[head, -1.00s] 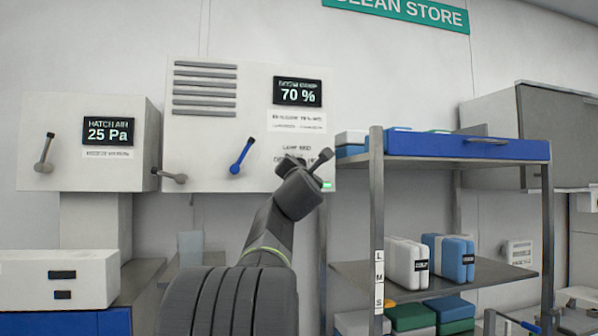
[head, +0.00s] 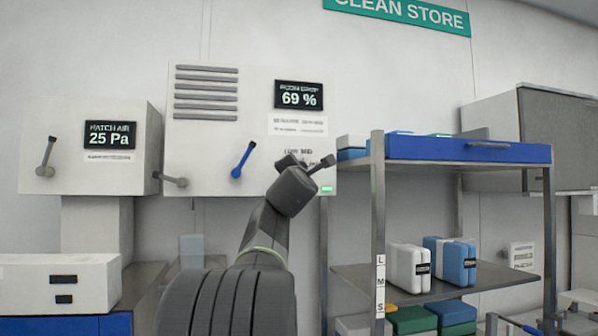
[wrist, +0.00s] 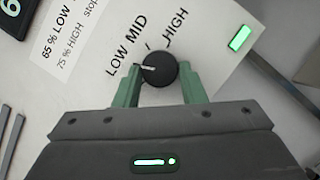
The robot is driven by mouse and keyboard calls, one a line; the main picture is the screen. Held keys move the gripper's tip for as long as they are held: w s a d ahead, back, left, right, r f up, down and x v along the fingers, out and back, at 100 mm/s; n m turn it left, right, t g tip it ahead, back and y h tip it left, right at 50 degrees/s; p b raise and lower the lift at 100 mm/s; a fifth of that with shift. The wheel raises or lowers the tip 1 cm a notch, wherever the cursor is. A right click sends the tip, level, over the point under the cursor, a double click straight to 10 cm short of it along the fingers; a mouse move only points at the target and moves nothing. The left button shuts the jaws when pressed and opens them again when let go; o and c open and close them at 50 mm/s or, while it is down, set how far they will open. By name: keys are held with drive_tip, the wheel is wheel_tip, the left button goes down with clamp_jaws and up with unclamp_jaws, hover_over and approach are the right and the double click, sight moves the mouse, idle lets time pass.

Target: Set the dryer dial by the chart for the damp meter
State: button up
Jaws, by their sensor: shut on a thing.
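The damp meter (head: 299,95) on the white dryer cabinet reads 69 %. A printed chart (head: 298,126) sits below it; in the wrist view part of the chart (wrist: 72,32) shows "65 % LOW" and "75 % HIGH", the rest cut off. The black round dial (wrist: 160,70) has LOW, MID and HIGH printed around it. Its white pointer points left in the wrist view, toward LOW. My gripper (wrist: 160,78) is shut on the dial, one green finger on each side. In the head view my gripper hides the dial.
A green light (wrist: 240,37) is lit beside the dial. A blue lever (head: 243,160) is on the same cabinet, left of my arm. A hatch air box (head: 90,165) reading 25 Pa is farther left. A metal shelf (head: 350,270) with packs stands close on the right.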

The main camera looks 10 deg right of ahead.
drive_tip(key=m+g+p, duration=0.1)
drive_tip(key=m+p, duration=0.1)
drive_tip(key=m, duration=0.1)
drive_tip(key=m+g+p, duration=0.1)
drive_tip(key=m+p, duration=0.2)
drive_tip(key=r+m+g+p, duration=0.1)
drive_tip(key=m+p, duration=0.2)
drive_tip(key=shift+a+m+g, duration=0.1)
drive_tip(key=shift+m+g, duration=0.2)
drive_tip(key=shift+m, duration=0.1)
drive_tip(key=shift+f, duration=0.1)
idle(0.3)
drive_tip(key=o, duration=1)
drive_tip(key=b+v, duration=0.3)
drive_tip(key=v, duration=1.1)
drive_tip(key=shift+w+b, duration=0.1)
drive_tip(key=shift+b, duration=0.2)
